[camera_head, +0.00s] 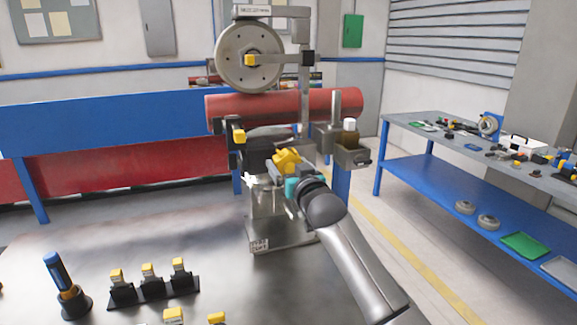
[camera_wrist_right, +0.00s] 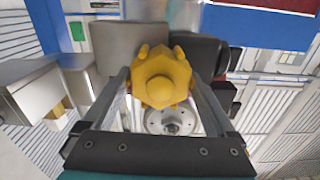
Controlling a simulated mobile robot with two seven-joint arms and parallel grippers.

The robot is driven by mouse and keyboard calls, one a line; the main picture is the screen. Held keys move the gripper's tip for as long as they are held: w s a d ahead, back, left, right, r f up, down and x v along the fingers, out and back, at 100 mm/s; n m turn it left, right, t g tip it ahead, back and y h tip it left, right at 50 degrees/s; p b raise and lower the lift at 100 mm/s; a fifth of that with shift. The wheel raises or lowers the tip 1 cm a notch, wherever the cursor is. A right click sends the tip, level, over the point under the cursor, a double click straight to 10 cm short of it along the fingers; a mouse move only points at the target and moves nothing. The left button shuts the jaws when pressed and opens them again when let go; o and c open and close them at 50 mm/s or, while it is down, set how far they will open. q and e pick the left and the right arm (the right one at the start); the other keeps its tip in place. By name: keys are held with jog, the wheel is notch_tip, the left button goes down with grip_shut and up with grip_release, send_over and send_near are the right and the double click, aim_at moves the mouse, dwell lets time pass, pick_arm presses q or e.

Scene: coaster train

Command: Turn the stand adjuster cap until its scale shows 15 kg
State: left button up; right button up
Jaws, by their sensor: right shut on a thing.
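The adjuster cap is a yellow lobed knob (camera_head: 287,160) on the grey stand (camera_head: 268,205) at the middle of the head view. In the right wrist view the yellow cap (camera_wrist_right: 161,80) sits between the two fingers. My right gripper (camera_head: 280,172) is shut on the cap; it also shows in the right wrist view (camera_wrist_right: 160,92). The arm reaches it from the lower right. I cannot read any scale or kg mark; the gripper and cap hide that part of the stand. My left gripper is not in view.
A red tube (camera_head: 285,105) and a large grey wheel (camera_head: 249,58) are above the stand. A small grey box with a bottle (camera_head: 350,140) is right of it. A blue-handled tool (camera_head: 60,280) and a black rack (camera_head: 152,290) are at front left. A blue workbench (camera_head: 450,170) stands right.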

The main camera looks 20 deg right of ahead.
jog(key=n+p, duration=0.2)
jog(key=n, duration=0.1)
jog(key=shift+n+p, duration=0.3)
jog(key=shift+n, duration=0.1)
jog(key=n+p, duration=0.2)
jog(key=n, duration=0.2)
jog(key=shift+n, duration=0.3)
jog(key=n+p, duration=0.1)
jog(key=n, duration=0.3)
jog(key=shift+a+f+n, duration=0.1)
jog(key=shift+f+n, duration=0.05)
jog(key=shift+n, duration=0.15)
jog(key=n+p, duration=0.1)
jog(key=n, duration=0.3)
jog(key=shift+f+n, duration=0.1)
jog(key=shift+n, duration=0.2)
jog(key=o, duration=1)
